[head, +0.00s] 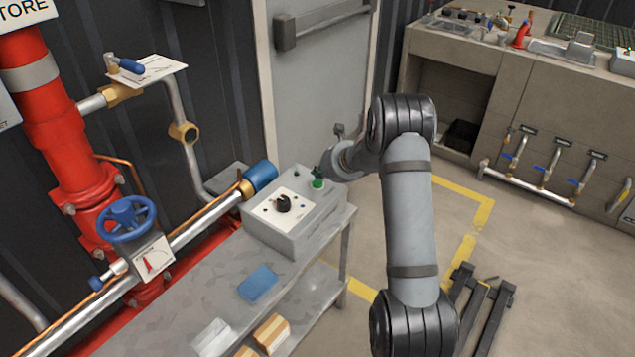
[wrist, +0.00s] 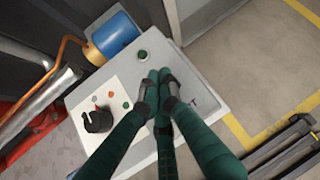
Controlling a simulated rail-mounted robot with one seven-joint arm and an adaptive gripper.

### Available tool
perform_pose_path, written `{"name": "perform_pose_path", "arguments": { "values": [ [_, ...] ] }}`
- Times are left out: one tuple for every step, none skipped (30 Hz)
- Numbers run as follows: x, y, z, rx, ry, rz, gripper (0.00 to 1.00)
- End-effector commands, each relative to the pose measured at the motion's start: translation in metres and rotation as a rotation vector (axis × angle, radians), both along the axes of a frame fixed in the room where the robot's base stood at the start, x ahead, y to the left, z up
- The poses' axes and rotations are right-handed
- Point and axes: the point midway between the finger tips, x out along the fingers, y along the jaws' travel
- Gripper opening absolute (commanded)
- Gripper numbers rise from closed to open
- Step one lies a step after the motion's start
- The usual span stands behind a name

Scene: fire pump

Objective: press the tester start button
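The tester is a light grey box (head: 285,240) on the end of a metal bench, and its top also shows in the wrist view (wrist: 205,101). A white panel on the box carries a black knob (head: 283,203), also in the wrist view (wrist: 98,121), and small coloured buttons or lamps. My gripper (wrist: 159,76) has its dark green fingers together, empty, over the box top. Whether the tips touch anything cannot be told.
A blue cylinder (head: 261,176) on a pipe stands close beside the box. A blue handwheel (head: 127,217) and red pipework are at left. A blue item (head: 258,283) lies on the bench.

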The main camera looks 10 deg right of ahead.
Motion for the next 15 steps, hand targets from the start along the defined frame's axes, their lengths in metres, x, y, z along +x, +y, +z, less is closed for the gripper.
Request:
{"name": "perform_pose_path", "arguments": {
  "values": [
    [0.0,0.0001,-0.0005,0.0,0.0,0.0,0.0],
    [0.0,0.0,-0.001,0.0,0.0,0.0,0.0],
    [0.0,-0.0001,-0.002,0.0,0.0,0.0,0.0],
    [0.0,-0.0002,-0.003,0.0,0.0,0.0,0.0],
    [0.0,-0.0001,-0.004,0.0,0.0,0.0,0.0],
    [0.0,-0.0003,-0.0055,0.0,0.0,0.0,0.0],
    [0.0001,-0.0002,-0.0066,0.0,0.0,0.0,0.0],
    [0.0001,-0.0003,-0.0076,0.0,0.0,0.0,0.0],
    [0.0001,-0.0003,-0.0086,0.0,-0.001,-0.001,0.0],
    [0.0002,-0.0002,-0.0091,0.0,-0.001,-0.001,0.0],
    [0.0001,-0.0002,-0.0093,0.0,-0.001,-0.001,0.0],
    [0.0002,-0.0001,-0.0091,0.0,-0.001,-0.001,0.0],
    [0.0002,0.0,-0.0089,0.0,-0.001,-0.001,0.0],
    [0.0002,0.0,-0.0086,0.0,0.0,0.0,0.0],
    [0.0002,0.0,-0.0083,0.0,0.0,0.0,0.0]
  ]
}}
